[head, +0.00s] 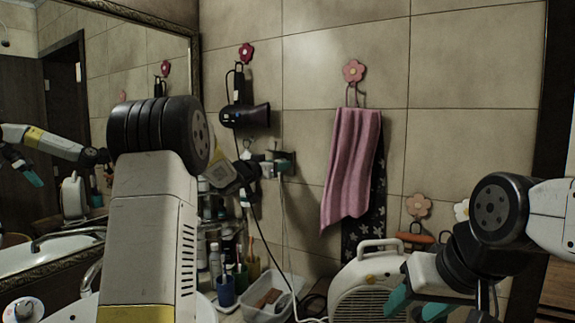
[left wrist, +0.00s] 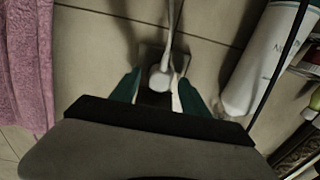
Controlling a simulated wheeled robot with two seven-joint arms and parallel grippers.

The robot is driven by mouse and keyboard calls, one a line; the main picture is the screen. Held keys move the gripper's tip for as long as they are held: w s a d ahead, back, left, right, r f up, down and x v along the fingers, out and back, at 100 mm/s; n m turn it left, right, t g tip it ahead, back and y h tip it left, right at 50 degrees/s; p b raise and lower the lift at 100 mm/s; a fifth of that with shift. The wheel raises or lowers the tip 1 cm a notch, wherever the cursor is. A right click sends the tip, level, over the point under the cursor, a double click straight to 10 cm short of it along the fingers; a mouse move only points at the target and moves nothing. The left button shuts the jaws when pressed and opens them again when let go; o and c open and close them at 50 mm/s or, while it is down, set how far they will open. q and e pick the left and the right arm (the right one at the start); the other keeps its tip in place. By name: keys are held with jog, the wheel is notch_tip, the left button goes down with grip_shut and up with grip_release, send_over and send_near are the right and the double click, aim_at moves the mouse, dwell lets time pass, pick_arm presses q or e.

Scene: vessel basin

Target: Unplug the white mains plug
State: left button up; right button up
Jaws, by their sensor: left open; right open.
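The white mains plug (left wrist: 160,78) sits at the wall socket (left wrist: 150,52) in the left wrist view, with its pale cord running up the picture. My left gripper (left wrist: 157,95) is open, with one teal finger on each side of the plug. I cannot tell whether the fingers touch it. In the head view my left gripper (head: 279,164) is at the wall outlet, small and partly hidden, and a white cord hangs below it. My right gripper (head: 417,305) is open and empty at the lower right, in front of the white heater (head: 368,290).
A hair dryer (head: 245,116) hangs above the outlet and a pink towel (head: 350,170) to its right. Below are a blue cup (head: 226,292) and a clear bin (head: 268,297). A white bottle (left wrist: 262,62) is close at the right in the left wrist view.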

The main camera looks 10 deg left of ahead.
pick_arm(q)
jog(key=shift+w+d, duration=0.2)
jog(key=shift+w, duration=0.35)
jog(key=shift+c, duration=0.2)
dwell(0.7)
grip_shut()
jog(key=v, duration=0.6)
dwell(1.1)
